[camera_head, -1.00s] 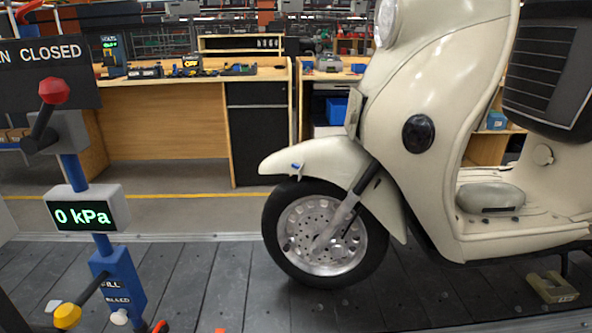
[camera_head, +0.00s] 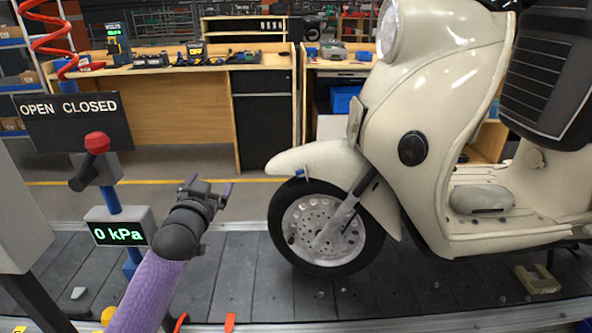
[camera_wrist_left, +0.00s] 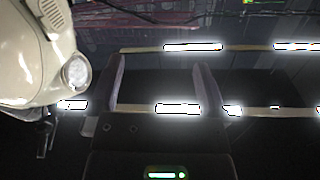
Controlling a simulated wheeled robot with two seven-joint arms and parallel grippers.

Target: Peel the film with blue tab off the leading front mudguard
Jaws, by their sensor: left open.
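The cream front mudguard (camera_head: 322,157) sits over the front wheel of a cream scooter (camera_head: 439,130) in the head view. A small blue tab (camera_head: 301,173) shows on the mudguard's side, near its front part; the film itself is too clear to make out. My left gripper (camera_head: 209,187) is open and empty, to the left of the mudguard's tip and apart from it. In the left wrist view, its two fingers (camera_wrist_left: 162,88) stand apart with nothing between them, and part of the scooter (camera_wrist_left: 30,60) shows at the left. My right gripper is not in view.
A post with a red-knobbed lever (camera_head: 96,143) and a 0 kPa display (camera_head: 118,232) stands left of my arm. The scooter stands on the dark slat conveyor (camera_head: 240,275). Wooden benches (camera_head: 185,115) stand behind. The space between gripper and mudguard is clear.

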